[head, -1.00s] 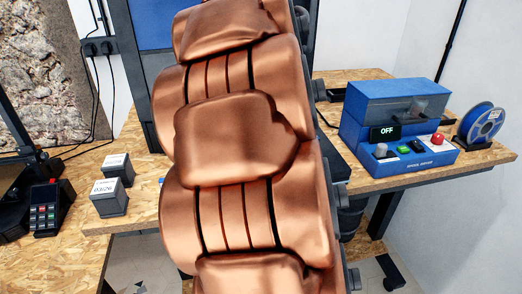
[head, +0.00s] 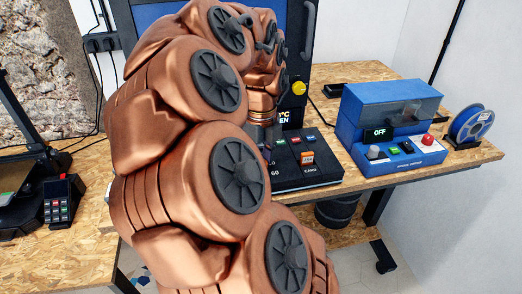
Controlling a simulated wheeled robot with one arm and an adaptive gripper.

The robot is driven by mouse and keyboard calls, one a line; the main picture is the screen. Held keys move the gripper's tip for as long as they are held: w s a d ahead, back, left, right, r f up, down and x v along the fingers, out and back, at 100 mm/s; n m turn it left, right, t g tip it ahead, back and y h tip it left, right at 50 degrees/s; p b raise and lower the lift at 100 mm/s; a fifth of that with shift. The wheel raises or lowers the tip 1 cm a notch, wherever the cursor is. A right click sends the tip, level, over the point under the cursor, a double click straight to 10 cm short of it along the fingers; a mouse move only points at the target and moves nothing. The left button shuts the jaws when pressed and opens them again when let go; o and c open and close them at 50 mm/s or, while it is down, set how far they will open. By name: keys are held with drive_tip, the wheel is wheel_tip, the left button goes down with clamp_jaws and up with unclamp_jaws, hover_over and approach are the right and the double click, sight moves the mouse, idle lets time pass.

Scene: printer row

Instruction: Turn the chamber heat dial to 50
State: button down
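My copper-coloured arm fills the left and middle of the head view. Its far end curls toward a tall dark cabinet with a blue panel (head: 160,18). A round yellow knob (head: 299,88) is on the cabinet's front, above a small partly covered display (head: 297,117) showing "°C" and "EN". A dark grey part at my arm's far end (head: 263,132) shows beside the cabinet. My gripper's fingers are hidden or too small to make out.
A dark control box (head: 315,175) with an orange switch sits before the cabinet. Right of it stands a blue machine (head: 392,105) reading "OFF", with a grey knob (head: 375,152) and red button. A blue spool (head: 470,123) and a keypad (head: 60,200) are farther out.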

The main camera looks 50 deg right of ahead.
drive_tip(key=shift+m+p, duration=0.85)
drive_tip(key=shift+m, duration=0.75)
drive_tip(key=c, duration=0.8)
unclamp_jaws()
drive_tip(key=shift+o, duration=0.2)
wheel_tip(320, 180, up, 12)
